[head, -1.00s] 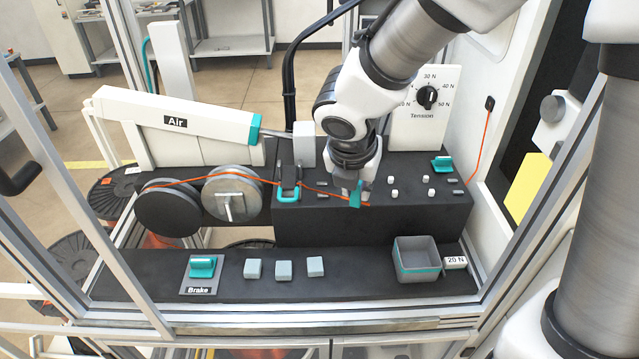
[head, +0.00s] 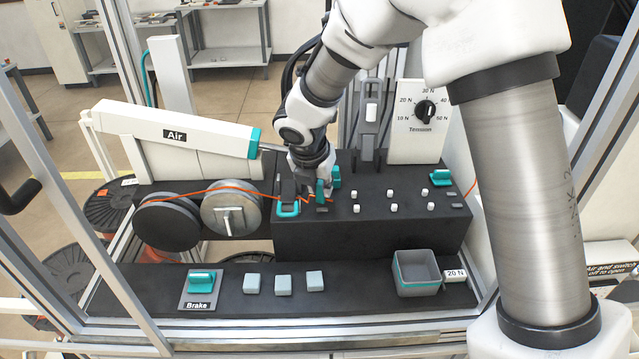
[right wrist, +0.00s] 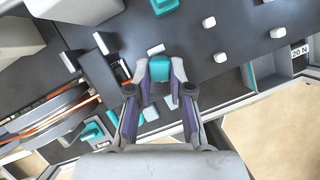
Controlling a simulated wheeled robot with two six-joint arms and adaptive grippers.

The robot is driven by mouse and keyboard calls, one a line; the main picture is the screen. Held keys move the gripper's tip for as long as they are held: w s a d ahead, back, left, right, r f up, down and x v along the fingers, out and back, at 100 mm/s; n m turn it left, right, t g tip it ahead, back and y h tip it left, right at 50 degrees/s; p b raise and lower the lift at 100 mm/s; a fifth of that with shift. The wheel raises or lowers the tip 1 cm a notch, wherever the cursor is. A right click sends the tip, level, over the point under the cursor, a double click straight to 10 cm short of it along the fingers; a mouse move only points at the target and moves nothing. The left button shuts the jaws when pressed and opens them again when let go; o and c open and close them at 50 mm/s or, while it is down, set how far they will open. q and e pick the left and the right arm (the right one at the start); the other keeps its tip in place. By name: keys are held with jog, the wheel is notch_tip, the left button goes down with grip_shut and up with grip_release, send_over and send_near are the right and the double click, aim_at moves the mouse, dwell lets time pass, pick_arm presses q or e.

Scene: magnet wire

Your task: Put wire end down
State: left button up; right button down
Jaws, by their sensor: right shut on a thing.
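The orange wire (head: 236,186) runs over the two reels to the teal-handled clamp (head: 289,210) on the black block. Past the clamp a short, bent, slack length reaches my right gripper (head: 322,190). My right gripper is low over the block, just right of the clamp, and shut on a teal tab at the wire end (head: 320,191). The tab also shows between the fingertips in the right wrist view (right wrist: 159,70), with a bit of orange wire at its left. Whether the tab touches the block is unclear. My left gripper is not in view.
A second teal piece (head: 337,177) stands just behind my gripper. Several white pegs (head: 391,207) and a teal knob (head: 441,177) lie to the right. In front are a brake switch (head: 201,283), grey cubes (head: 283,285) and a grey bin (head: 417,274).

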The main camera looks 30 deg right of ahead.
jog(key=shift+s+f, duration=0.15)
jog(key=shift+f, duration=0.25)
jog(key=c, duration=1.1)
grip_release()
jog(key=shift+f, duration=0.1)
jog(key=shift+o, duration=0.2)
jog(key=shift+r, duration=0.4)
jog(key=v, duration=1.2)
jog(key=shift+r+p, duration=0.2)
jog(key=shift+p, duration=0.25)
jog(key=shift+d, duration=0.15)
